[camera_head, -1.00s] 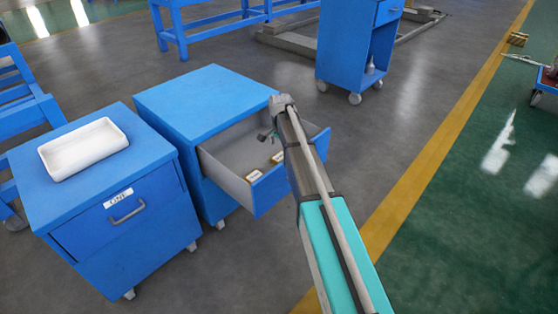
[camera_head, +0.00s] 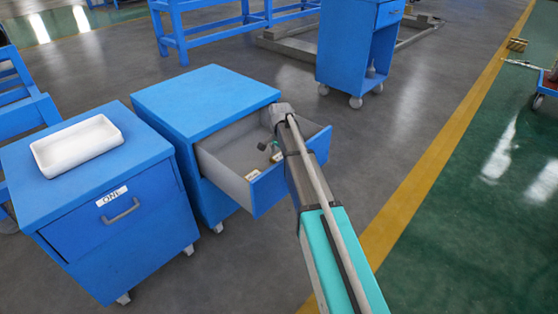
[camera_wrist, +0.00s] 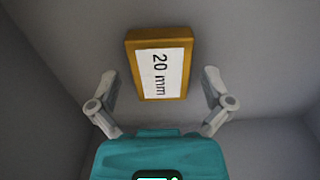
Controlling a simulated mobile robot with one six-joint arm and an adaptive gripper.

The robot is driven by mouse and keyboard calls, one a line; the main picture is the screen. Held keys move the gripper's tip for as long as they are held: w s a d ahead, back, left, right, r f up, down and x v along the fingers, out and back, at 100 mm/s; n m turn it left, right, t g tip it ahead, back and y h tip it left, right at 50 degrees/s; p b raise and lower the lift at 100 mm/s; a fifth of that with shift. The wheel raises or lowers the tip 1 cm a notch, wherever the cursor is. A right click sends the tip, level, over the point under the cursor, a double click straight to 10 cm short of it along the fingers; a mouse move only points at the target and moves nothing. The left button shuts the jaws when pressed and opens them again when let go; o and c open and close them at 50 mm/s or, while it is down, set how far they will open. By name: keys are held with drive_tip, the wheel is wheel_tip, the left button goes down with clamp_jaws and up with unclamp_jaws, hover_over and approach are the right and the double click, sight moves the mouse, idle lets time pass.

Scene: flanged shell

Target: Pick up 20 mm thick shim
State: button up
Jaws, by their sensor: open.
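The 20 mm shim (camera_wrist: 160,64) is a yellow-brown block with a white label reading "20 mm". In the wrist view it lies on the grey drawer floor, just ahead of my gripper. My gripper (camera_wrist: 159,80) is open, one finger to each side of the block, and neither finger visibly touches it. In the head view my gripper (camera_head: 272,150) is inside the open drawer (camera_head: 222,172), and my arm hides part of the drawer. A small labelled block (camera_head: 252,175) shows near the drawer's front; its label is too small to read.
The drawer walls stand close around my gripper. The drawer belongs to a blue cabinet (camera_head: 200,100). A second blue cabinet (camera_head: 95,220) to the left has a closed drawer and carries a white tray (camera_head: 78,162). A blue cart (camera_head: 358,60) stands behind.

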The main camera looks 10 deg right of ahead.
sight(280, 156)
idle(0.3)
drive_tip(key=c, duration=1.2)
drive_tip(key=shift+r, duration=0.2)
wheel_tip(280, 156, up, 10)
drive_tip(key=p, duration=1)
drive_tip(key=shift+f, duration=0.2)
